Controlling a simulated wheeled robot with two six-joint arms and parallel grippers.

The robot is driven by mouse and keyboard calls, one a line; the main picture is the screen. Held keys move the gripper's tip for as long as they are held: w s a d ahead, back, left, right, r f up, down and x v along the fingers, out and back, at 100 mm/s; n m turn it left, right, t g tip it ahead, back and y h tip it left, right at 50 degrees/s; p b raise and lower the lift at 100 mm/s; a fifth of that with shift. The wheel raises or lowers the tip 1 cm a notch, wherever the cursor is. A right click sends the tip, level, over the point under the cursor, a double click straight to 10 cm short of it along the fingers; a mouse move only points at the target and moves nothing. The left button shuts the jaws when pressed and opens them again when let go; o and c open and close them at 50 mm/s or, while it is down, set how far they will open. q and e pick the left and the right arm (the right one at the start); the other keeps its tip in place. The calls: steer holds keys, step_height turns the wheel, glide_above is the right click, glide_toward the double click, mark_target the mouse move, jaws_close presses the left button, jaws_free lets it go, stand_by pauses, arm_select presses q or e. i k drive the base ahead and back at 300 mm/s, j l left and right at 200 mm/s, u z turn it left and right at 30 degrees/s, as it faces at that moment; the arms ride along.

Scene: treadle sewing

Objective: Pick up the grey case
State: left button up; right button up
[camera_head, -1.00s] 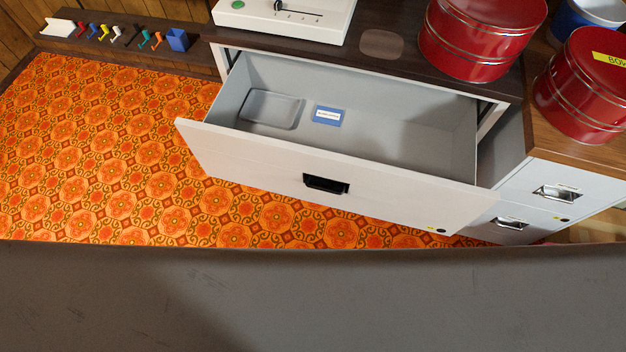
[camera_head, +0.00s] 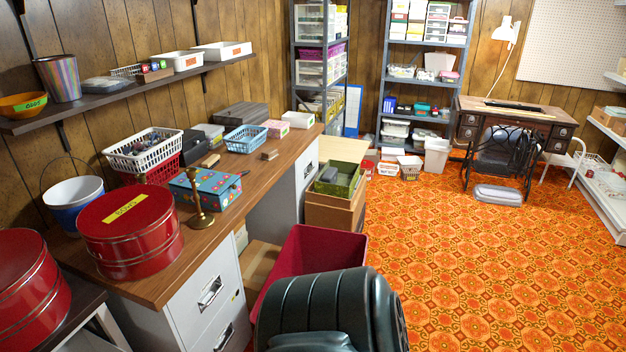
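More than one thing could be the grey case. A light grey, low, rounded case (camera_head: 497,194) lies flat on the orange carpet in front of the treadle sewing table (camera_head: 515,120). A dark grey flat case (camera_head: 242,116) lies at the back of the wooden desk by the wall. A smaller grey, flat box-like thing (camera_head: 107,84) sits on the wall shelf at the left. I cannot tell from this view which is meant. Neither of my grippers shows in the head view, so nothing is seen held.
The wooden desk (camera_head: 160,283) holds red tins, baskets and a brass candlestick (camera_head: 197,205). A dark green padded, chair-like thing (camera_head: 330,310) and a maroon bin (camera_head: 312,258) stand low in front. Open carpet (camera_head: 470,270) lies at the right, reaching the sewing table.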

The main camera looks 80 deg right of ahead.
mark_target(331, 175)
steer(key=z, duration=2.75)
steer(key=i+l+z, duration=0.1)
steer(key=l, duration=0.15)
steer(key=i+l+z, duration=0.3)
steer(key=i+l, duration=0.25)
steer(key=i+l+z, duration=0.2)
steer(key=i+l, duration=0.15)
steer(key=i+l+z, duration=0.15)
steer(key=i+l, duration=0.15)
steer(key=i, duration=0.2)
steer(key=i+l+z, duration=0.2)
steer(key=i, duration=0.25)
steer(key=i+u, duration=0.2)
steer(key=i, duration=0.4)
steer(key=i+u, duration=0.2)
steer(key=i, duration=0.45)
steer(key=i+l+u, duration=0.2)
steer(key=i, duration=0.4)
